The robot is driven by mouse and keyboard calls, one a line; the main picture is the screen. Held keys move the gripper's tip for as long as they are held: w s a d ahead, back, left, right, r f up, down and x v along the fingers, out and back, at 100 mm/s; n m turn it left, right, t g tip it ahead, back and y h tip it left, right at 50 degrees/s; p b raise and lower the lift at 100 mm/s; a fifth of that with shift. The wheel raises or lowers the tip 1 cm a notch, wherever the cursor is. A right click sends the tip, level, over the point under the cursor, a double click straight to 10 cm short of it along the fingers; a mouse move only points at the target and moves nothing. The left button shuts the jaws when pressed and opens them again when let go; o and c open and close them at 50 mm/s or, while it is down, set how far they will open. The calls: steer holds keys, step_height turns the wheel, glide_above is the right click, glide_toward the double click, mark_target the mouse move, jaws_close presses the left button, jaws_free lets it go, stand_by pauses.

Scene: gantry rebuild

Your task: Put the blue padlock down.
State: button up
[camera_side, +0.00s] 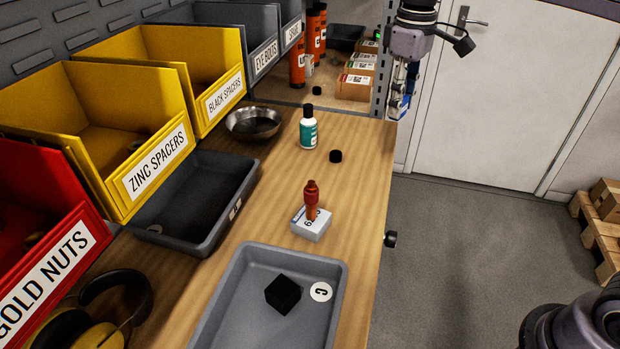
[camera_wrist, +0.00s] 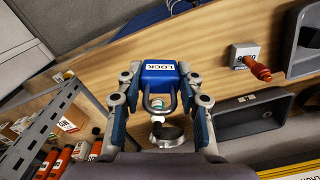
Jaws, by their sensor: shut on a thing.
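The blue padlock (camera_wrist: 158,72) has a white LOCK label and a grey shackle. My gripper (camera_wrist: 160,88) is shut on it, with one finger on each side of its body. In the side view my gripper (camera_side: 405,88) hangs at the upper right, by the shelf post near the bench's far right corner. The padlock (camera_side: 399,108) shows there only as a small blue patch, partly hidden by the fingers. It is held up in the air; its exact height above the wooden bench (camera_side: 362,165) is hard to tell.
A teal-white bottle (camera_side: 308,132), black cap (camera_side: 336,156), metal bowl (camera_side: 254,122) and white box (camera_side: 312,228) with a red-orange item stand on the bench. A grey tray (camera_side: 335,290) marked C holds a black cube (camera_side: 283,293). Bare wood lies along the bench's right side.

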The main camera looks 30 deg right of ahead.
steer(key=w+a+f+n, duration=0.4)
steer(key=w+f, duration=0.1)
steer(key=shift+w+f+n, duration=0.2)
steer(key=shift+f+n, duration=0.1)
steer(key=shift+f, duration=0.05)
steer(key=a+f, duration=0.2)
steer(key=a, duration=0.1)
steer(key=w+a+f, duration=0.1)
steer(key=a+f, duration=0.1)
steer(key=a, duration=0.2)
steer(key=w+a+f, duration=0.1)
steer(key=a+f, duration=0.2)
steer(key=a, duration=0.1)
steer(key=shift+w+a, duration=0.2)
steer(key=shift+f, duration=1.8)
steer(key=shift+f, duration=0.2)
steer(key=o, duration=1.2)
